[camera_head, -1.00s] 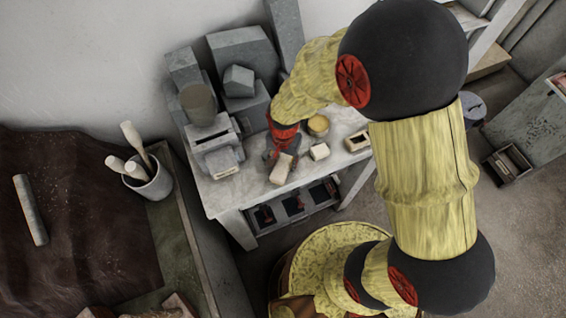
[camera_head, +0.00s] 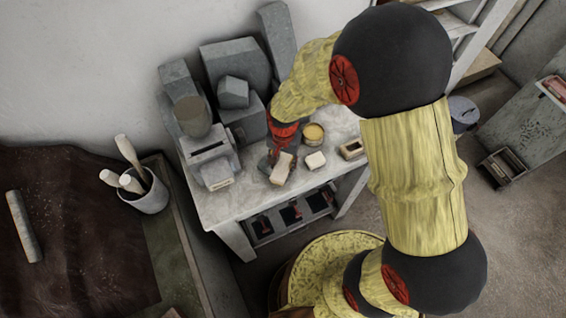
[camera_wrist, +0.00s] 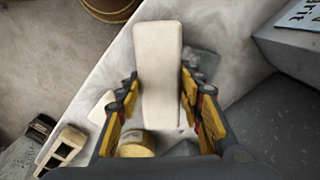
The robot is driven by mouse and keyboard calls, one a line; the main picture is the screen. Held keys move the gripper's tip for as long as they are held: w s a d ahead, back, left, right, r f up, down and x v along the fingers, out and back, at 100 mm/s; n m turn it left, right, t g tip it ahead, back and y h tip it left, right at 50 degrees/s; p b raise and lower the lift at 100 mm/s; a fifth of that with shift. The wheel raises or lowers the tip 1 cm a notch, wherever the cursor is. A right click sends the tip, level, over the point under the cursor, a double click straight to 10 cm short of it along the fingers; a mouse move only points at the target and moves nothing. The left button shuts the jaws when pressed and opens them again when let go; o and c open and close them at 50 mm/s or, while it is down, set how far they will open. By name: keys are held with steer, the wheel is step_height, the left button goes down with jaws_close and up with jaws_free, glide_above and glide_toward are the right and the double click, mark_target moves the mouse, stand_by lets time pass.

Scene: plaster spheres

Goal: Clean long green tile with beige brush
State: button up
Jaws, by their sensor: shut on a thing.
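My gripper (camera_wrist: 160,76) is around a long pale beige block (camera_wrist: 158,60), which looks like the beige brush; any bristles are hidden. The block lies lengthwise between the fingers and sticks out beyond them. In the head view the same beige block (camera_head: 282,169) is at my gripper over the worktable (camera_head: 239,204). I cannot tell whether it touches the tabletop. A flat grey-green patch (camera_wrist: 206,62) shows beside the block in the wrist view; it may be the long green tile, partly hidden, but I cannot be sure.
A smaller beige block (camera_head: 315,161), a yellow-topped tin (camera_head: 313,133) and a small open wooden box (camera_head: 352,149) stand right of my gripper. A grey box-shaped machine (camera_head: 212,162) and large grey blocks (camera_head: 241,65) crowd the left and back. The front table edge is close.

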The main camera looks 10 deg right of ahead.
mark_target(279, 173)
steer(key=shift+s, duration=0.1)
steer(key=shift+s+a, duration=0.55)
steer(key=shift+s, duration=0.35)
steer(key=shift+s+a, duration=0.5)
steer(key=shift+s, duration=0.4)
steer(key=shift+w, duration=0.1)
steer(key=shift+w+d+r+p, duration=0.6)
steer(key=shift+w+r, duration=0.15)
steer(key=shift+w, duration=0.15)
steer(key=shift+w+d+f, duration=0.15)
steer(key=shift+w+d, duration=0.75)
steer(key=shift+w, duration=0.05)
steer(key=shift+f+b, duration=0.65)
